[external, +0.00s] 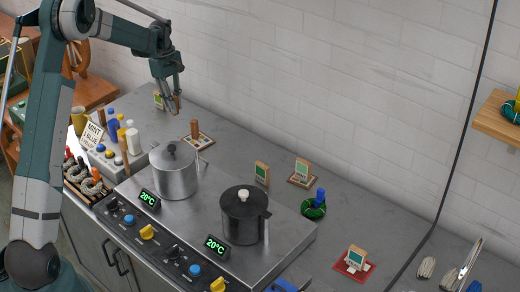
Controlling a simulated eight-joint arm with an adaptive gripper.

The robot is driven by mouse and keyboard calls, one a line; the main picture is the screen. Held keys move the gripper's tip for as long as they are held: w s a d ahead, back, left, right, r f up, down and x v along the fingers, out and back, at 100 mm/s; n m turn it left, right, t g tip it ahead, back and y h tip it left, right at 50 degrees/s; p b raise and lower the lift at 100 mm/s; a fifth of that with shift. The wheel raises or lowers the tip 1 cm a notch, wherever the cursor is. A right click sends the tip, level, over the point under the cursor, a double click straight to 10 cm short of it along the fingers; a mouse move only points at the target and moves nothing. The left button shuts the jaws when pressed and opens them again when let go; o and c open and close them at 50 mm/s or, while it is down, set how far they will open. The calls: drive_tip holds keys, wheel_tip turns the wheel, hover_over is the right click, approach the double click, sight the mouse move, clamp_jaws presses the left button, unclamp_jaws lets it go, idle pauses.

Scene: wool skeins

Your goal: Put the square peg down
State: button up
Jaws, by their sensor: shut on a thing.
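My gripper (173,106) is in the air at the upper left, above the back of the counter, pointing down. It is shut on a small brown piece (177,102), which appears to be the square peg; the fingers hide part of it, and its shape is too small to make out. A reddish-brown upright peg (195,128) stands on a small wooden-edged board (203,143) below and right of my gripper. The held piece is apart from that board and from the counter.
A silver pot (174,177) and a black pot (241,218) stand on the stove. Bottles (132,140) and a "MINT BLUE" sign (92,135) stand at left. Small cards (262,173), a green skein (313,209) and a red stand (352,267) are on the counter.

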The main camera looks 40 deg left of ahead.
hover_over(200, 143)
drive_tip(key=shift+s+a+r, duration=0.1)
drive_tip(key=shift+a+r, duration=0.2)
drive_tip(key=shift+a, duration=0.05)
drive_tip(key=shift+f+b, duration=0.4)
drive_tip(key=shift+f, duration=2.75)
drive_tip(key=shift+f, duration=1.85)
drive_tip(key=shift+f+b, duration=0.15)
drive_tip(key=shift+b, duration=0.15)
drive_tip(key=shift+o, duration=1.4)
drive_tip(key=o, duration=0.5)
drive_tip(key=shift+c, duration=0.2)
